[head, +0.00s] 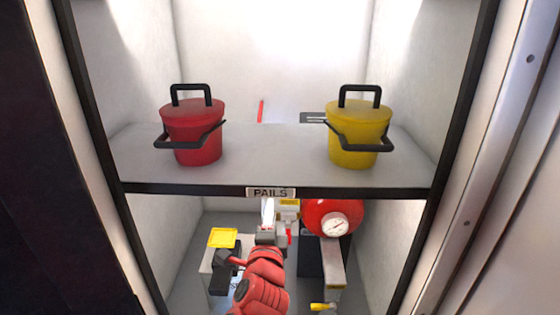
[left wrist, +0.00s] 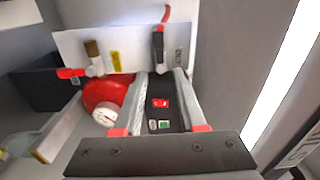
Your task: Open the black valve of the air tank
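In the left wrist view a black-handled valve (left wrist: 158,45) stands against a white panel, with a red hose rising from it. My left gripper (left wrist: 161,73) is open, its two fingers apart and pointing at the panel. The black handle lies just beyond and between the fingertips; I see no contact. A red tank (left wrist: 105,92) with a white gauge is left of the fingers. In the head view the tank (head: 320,214) is right of my left gripper (head: 267,212), which is below the shelf. The black valve cannot be made out there. My right gripper is not in view.
A second valve with a red handle (left wrist: 72,73) is left of the black one. A shelf (head: 260,160) with a red pail (head: 192,130) and a yellow pail (head: 357,132) hangs above my arm. Cabinet walls close in both sides. A yellow-topped box (head: 222,238) is at left.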

